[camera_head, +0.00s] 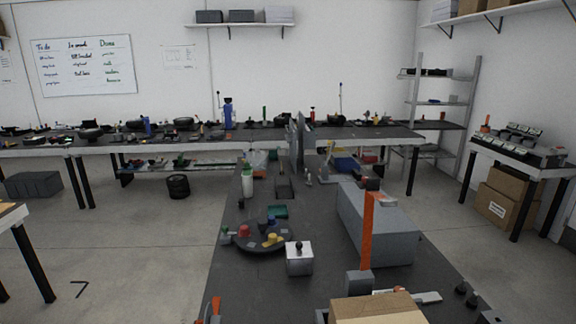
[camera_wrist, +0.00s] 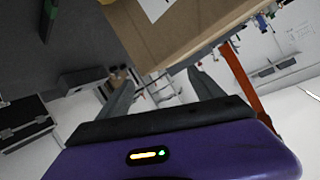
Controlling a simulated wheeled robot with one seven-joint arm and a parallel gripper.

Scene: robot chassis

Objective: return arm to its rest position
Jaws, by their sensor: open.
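My gripper (camera_wrist: 160,76) shows in the wrist view as a purple body with two dark fingers spread apart. It is open, and nothing is visibly held between the fingers. A brown cardboard box (camera_wrist: 160,47) with a white label lies beyond the fingertips at the top of that view. I cannot tell how far it is from them. The wrist view is strongly tilted. I cannot make out my gripper in the head view, where a cardboard box (camera_head: 375,312) is cut off by the bottom edge.
A dark workbench (camera_head: 330,215) runs ahead, bearing a grey block (camera_head: 385,235), an orange upright (camera_head: 367,230), a round dark tray (camera_head: 240,243) with coloured parts, and a white cube (camera_head: 299,262) with a black knob. Open floor (camera_head: 130,265) lies to the left.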

